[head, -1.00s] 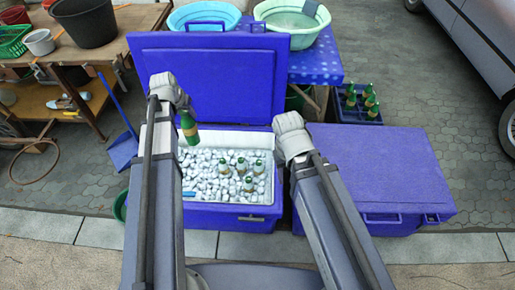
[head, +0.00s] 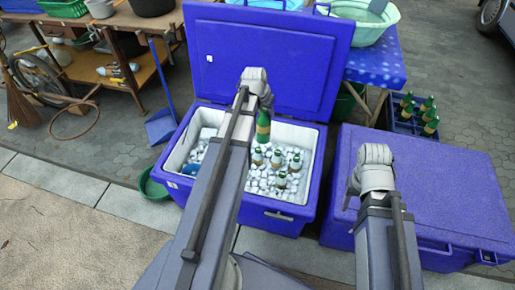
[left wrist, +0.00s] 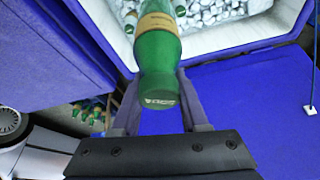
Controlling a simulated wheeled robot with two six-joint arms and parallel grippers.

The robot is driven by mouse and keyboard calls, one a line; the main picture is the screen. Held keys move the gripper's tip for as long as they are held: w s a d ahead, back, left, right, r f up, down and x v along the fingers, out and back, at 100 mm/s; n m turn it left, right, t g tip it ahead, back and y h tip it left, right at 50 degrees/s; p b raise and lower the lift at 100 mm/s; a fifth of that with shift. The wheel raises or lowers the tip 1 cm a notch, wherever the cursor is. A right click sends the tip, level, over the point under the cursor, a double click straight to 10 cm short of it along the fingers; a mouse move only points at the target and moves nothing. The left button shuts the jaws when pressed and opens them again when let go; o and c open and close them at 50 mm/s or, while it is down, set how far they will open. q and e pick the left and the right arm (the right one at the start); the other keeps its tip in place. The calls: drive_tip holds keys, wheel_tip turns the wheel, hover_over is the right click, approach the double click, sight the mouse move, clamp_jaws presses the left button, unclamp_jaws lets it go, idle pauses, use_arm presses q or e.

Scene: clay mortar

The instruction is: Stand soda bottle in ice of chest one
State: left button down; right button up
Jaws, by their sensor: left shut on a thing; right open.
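The open blue chest (head: 309,190) holds white ice (head: 250,190) and several green bottles (head: 281,180) standing in it. My left gripper (head: 260,98) is shut on a green soda bottle (head: 263,126) with a tan label. In the left wrist view the bottle (left wrist: 158,62) sits between the two fingers of my left gripper (left wrist: 160,95). My right gripper (head: 372,165) is open and empty over the closed blue chest (head: 440,185); its fingertips are hard to see.
The chest's raised lid (head: 265,60) stands behind my left gripper. A crate of green bottles (head: 410,125) sits behind the closed chest. A blue dustpan (head: 161,126) and a green basin (head: 150,188) are left of the open chest. The front-left half of the ice is clear of bottles.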

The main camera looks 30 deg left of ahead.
use_arm(q)
wheel_tip(320, 180, down, 14)
drive_tip(key=s+a+b, duration=0.2)
drive_tip(key=a+b, duration=0.1)
drive_tip(key=b, duration=0.8)
drive_tip(key=shift+r, duration=0.15)
wheel_tip(320, 180, down, 26)
drive_tip(key=b, duration=2.6)
drive_tip(key=shift+r, duration=0.1)
drive_tip(key=shift+w, duration=0.15)
drive_tip(key=shift+f+b, duration=0.5)
drive_tip(key=shift+c, duration=1.7)
unclamp_jaws()
drive_tip(key=shift+o, duration=0.3)
